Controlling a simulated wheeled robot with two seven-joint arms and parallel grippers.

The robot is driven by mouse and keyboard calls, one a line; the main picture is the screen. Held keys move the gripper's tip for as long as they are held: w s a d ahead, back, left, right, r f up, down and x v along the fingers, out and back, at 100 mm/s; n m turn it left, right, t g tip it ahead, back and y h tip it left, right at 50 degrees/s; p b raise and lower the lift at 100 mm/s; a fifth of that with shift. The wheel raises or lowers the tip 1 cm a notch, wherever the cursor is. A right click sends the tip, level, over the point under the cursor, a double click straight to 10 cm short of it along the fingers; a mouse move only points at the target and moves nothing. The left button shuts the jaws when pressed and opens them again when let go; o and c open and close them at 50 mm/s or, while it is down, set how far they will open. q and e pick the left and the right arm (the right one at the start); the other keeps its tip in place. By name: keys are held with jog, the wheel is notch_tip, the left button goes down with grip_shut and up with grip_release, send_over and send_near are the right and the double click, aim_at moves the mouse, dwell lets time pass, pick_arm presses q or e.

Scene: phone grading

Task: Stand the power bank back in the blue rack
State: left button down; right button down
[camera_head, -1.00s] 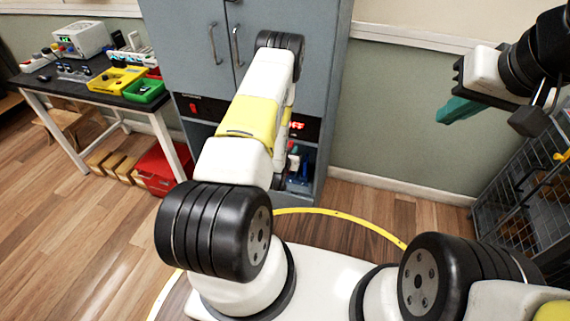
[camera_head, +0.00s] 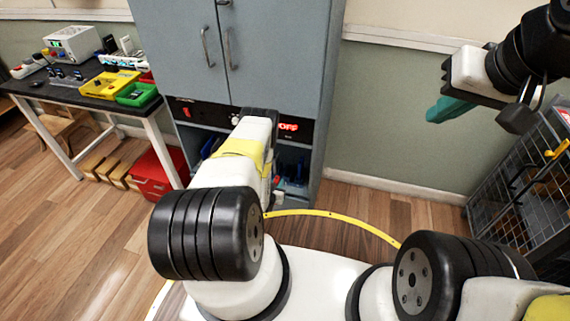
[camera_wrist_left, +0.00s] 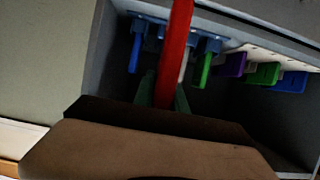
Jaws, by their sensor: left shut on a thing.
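In the left wrist view, my left gripper (camera_wrist_left: 163,98) has green fingertips shut on a long red slab (camera_wrist_left: 176,50), seen edge-on, which I take for the power bank. The slab runs up past a blue rack (camera_wrist_left: 208,42), in front of it or between its parts; I cannot tell if it touches. A thin blue device (camera_wrist_left: 135,54) and a green device (camera_wrist_left: 205,70) are at the rack on either side of the slab. In the head view the left gripper is hidden behind my arm at the cabinet's lower bay. My right gripper (camera_head: 447,108), teal-fingered, is raised at the right, away from the cabinet.
A grey cabinet (camera_head: 180,60) holds the dark lower bay. In the wrist view, purple (camera_wrist_left: 233,65), green (camera_wrist_left: 264,74) and blue (camera_wrist_left: 291,82) items line a white slotted strip. A workbench (camera_head: 78,90) with trays is left, a red box (camera_head: 158,172) below, a wire cage (camera_head: 515,190) right.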

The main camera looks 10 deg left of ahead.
pick_arm(q)
jog(key=w, duration=2)
jog(key=shift+d+f, duration=0.15)
jog(key=shift+d, duration=0.2)
jog(key=shift+s, duration=0.15)
jog(key=shift+f, duration=0.1)
dwell(0.8)
jog(key=shift+d+f, duration=0.15)
jog(key=shift+f, duration=1.4)
jog(key=shift+f, duration=0.35)
jog(key=shift+f, duration=0.15)
